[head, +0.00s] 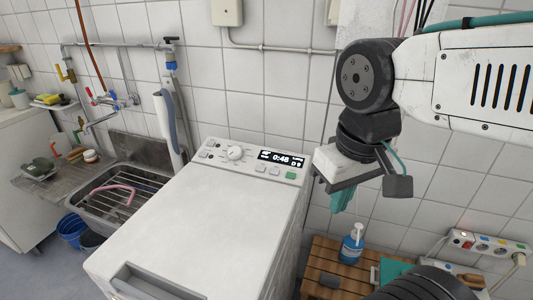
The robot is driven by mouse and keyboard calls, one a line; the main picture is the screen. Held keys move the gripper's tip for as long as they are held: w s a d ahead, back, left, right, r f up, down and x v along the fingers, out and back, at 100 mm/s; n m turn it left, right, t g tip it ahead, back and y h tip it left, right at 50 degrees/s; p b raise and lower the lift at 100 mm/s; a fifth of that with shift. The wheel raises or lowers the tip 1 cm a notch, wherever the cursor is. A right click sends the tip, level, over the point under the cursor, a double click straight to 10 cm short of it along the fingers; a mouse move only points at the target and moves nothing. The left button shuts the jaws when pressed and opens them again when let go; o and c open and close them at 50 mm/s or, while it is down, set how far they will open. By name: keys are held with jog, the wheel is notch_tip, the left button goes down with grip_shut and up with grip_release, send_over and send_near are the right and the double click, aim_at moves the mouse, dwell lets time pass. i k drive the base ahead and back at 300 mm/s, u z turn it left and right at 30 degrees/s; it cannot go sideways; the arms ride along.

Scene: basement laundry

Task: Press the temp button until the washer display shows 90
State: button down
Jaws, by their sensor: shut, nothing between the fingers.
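The white top-loading washer (180,222) stands in the middle of the head view. Its control panel (222,163) runs along the back edge of the top. The dark display (281,159) reads 0:48 in large digits, with small marks too fine to read; I cannot make out a temperature. Beside it are a round dial (235,153), small grey buttons (261,168) below the display, and a green button (291,175). The button labels are not legible, so I cannot tell which is temp. My gripper (342,203) points down, shut and empty, right of the washer and apart from the panel.
A wooden slatted stool (338,272) with a blue soap bottle (352,244) stands right of the washer, below my gripper. A power strip (487,244) is on the wall at right. A steel sink (115,188) is at left. The washer top is clear.

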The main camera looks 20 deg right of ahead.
aim_at(259, 168)
jog(key=k, duration=1.3)
jog(key=u, duration=0.65)
jog(key=i, duration=1.25)
jog(key=z, duration=0.65)
